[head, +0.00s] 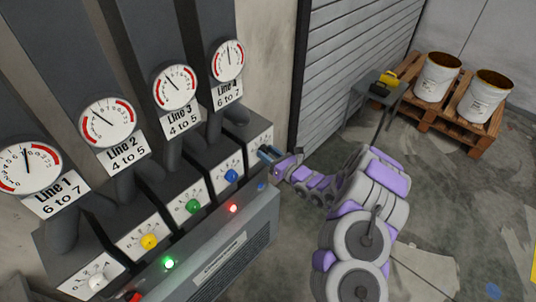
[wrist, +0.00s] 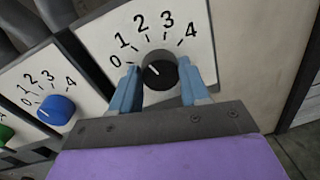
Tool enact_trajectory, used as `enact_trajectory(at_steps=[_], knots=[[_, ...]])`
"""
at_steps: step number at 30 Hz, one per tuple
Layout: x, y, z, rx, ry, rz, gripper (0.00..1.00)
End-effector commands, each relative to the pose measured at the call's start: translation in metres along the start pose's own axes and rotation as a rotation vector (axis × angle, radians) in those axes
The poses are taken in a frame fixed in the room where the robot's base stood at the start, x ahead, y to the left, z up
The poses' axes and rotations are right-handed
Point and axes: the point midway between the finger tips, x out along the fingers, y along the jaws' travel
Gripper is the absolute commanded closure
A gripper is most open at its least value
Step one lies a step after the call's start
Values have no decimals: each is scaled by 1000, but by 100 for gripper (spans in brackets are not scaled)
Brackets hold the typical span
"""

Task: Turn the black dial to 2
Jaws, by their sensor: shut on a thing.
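The black dial (wrist: 158,70) sits on a white panel (wrist: 198,62) with a scale marked 0 to 4, in the wrist view. Its short white mark points to the upper left, roughly toward the 0 to 1 side; the exact value is hard to tell. My gripper (wrist: 160,80) has one blue finger on each side of the dial and is shut on it. In the head view my gripper (head: 268,154) is at the rightmost panel and largely hides the dial.
A blue dial (wrist: 56,109) is on the neighbouring panel to the left. Green (head: 193,206), yellow (head: 149,242) and white (head: 97,283) dials follow along the console. Gauges stand above. A pallet (head: 456,125) with two buckets is at the far right.

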Motion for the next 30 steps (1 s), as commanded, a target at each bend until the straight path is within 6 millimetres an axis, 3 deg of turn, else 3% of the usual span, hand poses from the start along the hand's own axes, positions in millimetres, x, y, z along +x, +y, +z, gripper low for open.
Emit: enact_trajectory(at_steps=[13,30], knots=[[0,-2,-2,246,21,-2,85],[-1,-3,-2,288,25,-3,85]])
